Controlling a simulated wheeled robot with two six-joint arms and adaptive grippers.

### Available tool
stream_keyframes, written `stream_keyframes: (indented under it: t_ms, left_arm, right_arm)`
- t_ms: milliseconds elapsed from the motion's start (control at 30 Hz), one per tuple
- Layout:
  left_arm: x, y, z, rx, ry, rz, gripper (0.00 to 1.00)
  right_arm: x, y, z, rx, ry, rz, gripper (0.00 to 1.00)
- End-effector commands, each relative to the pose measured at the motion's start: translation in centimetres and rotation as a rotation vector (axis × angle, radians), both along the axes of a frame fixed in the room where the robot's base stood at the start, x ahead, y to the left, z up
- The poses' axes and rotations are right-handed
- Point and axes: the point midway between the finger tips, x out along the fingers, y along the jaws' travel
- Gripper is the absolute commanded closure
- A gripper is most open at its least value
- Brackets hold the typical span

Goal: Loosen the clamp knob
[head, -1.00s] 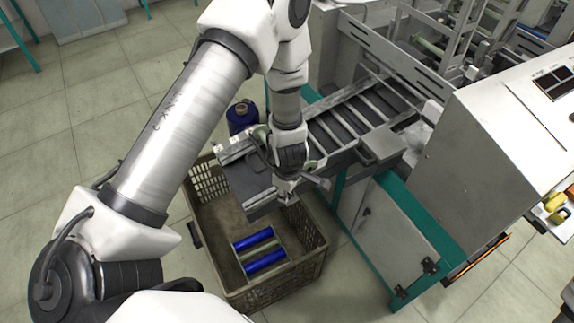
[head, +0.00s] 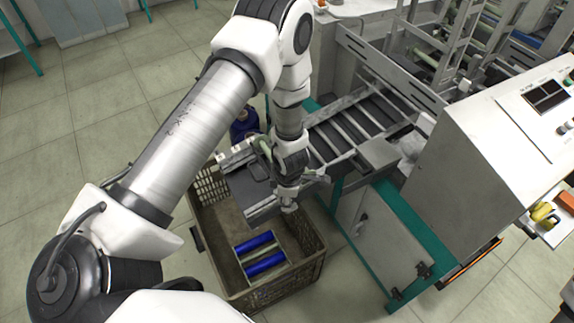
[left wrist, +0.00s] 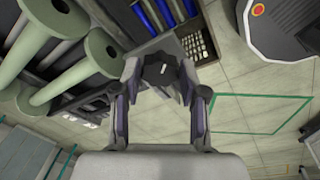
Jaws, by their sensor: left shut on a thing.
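The clamp knob (left wrist: 160,70) is dark and lobed. In the left wrist view it sits between the fingertips of my left gripper (left wrist: 158,82), which is shut on it. In the head view my left gripper (head: 289,206) points down at the near end of the machine's roller bed (head: 325,135), above the crate's back edge. The knob is hidden there by the gripper and wrist. My right gripper is in neither view.
A brown crate (head: 215,222) with blue rolls (head: 262,262) inside stands on the floor under the bed's end. A blue spool (head: 243,122) is behind my wrist. A grey control cabinet (head: 475,150) stands at right. Tiled floor is clear at left.

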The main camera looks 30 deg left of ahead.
Motion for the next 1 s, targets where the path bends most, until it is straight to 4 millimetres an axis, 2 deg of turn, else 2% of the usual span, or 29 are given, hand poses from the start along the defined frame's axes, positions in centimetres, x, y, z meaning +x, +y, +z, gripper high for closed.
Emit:
stream_keyframes:
  t_ms: [100, 133, 200, 567, 667, 1000]
  left_arm:
    - [0.0, 0.0, -0.1, 0.000, 0.001, -0.001, 0.92]
    - [0.0, 0.0, -0.1, 0.000, 0.001, -0.001, 0.51]
    - [0.0, 0.0, -0.1, 0.000, 0.001, -0.001, 0.32]
    - [0.0, 0.0, 0.4, 0.001, -0.001, -0.001, 0.32]
    - [0.0, -0.1, 1.6, 0.001, -0.002, 0.000, 0.32]
    - [-0.4, -0.7, 7.5, 0.000, -0.003, 0.002, 0.32]
  right_arm:
    - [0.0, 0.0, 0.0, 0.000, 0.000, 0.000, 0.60]
    - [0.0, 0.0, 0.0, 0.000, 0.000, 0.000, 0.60]
    - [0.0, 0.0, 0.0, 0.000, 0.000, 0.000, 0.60]
    - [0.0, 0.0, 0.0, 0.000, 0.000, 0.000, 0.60]
    - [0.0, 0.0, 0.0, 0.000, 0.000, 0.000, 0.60]
    - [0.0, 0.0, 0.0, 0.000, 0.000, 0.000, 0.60]
